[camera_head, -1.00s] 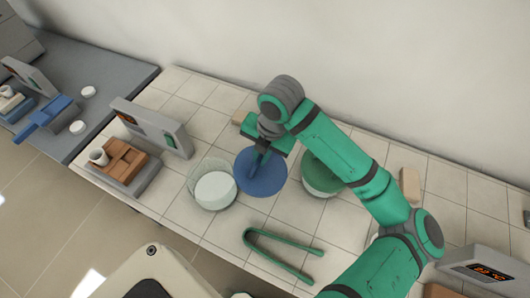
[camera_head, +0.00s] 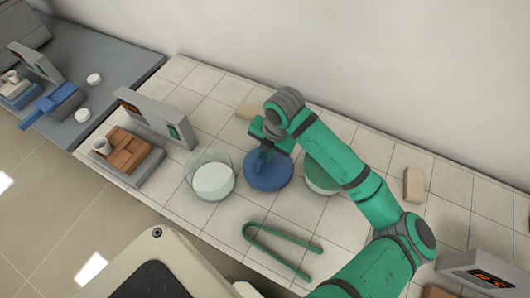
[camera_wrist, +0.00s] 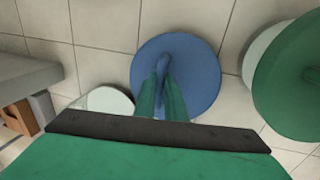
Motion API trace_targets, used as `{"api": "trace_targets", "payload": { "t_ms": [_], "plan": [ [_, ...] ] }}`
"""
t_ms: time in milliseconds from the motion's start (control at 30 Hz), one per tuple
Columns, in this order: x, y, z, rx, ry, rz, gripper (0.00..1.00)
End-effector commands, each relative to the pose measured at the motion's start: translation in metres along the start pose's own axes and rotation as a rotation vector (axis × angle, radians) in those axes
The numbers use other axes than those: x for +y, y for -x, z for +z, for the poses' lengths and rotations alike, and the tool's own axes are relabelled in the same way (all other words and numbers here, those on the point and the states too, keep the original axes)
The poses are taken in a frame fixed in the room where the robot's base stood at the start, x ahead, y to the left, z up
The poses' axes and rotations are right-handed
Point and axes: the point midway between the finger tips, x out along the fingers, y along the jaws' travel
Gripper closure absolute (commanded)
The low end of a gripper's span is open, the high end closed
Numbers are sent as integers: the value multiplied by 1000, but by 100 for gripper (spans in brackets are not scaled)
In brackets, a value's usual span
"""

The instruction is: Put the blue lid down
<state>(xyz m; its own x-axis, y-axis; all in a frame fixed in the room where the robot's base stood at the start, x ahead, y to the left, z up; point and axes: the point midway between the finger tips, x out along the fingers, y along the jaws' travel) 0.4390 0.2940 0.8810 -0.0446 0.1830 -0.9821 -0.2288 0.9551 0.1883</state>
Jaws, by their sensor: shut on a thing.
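The round blue lid (camera_head: 268,172) is in the middle of the tiled bench in the head view, between an open glass jar and a green-lidded jar. In the wrist view the blue lid (camera_wrist: 196,72) lies below the fingers, with its raised handle between them. My gripper (camera_head: 264,154) is shut on that handle; the fingers show in the wrist view too (camera_wrist: 162,90). The lid is level and at or very near the bench top; I cannot tell whether it touches.
The clear glass jar (camera_head: 211,182) with white contents stands just left of the lid. The green-lidded jar (camera_head: 320,172) is close on the right. Green tongs (camera_head: 282,250) lie in front. A scale-like device (camera_head: 130,152) with brown blocks stands left. A beige block (camera_head: 414,184) lies right.

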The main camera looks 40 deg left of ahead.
Motion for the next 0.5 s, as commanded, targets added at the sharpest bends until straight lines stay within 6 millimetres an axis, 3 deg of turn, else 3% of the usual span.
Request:
{"api": "trace_targets", "payload": {
  "t_ms": [33,67,100,133,500],
  "plan": [
    [0,0,0,0,0,0,100],
    [0,0,0,0,0,0,83],
    [0,0,0,0,0,0,73],
    [0,0,0,0,0,0,71],
    [0,5,0,-1,1,0,71]
  ]
}}
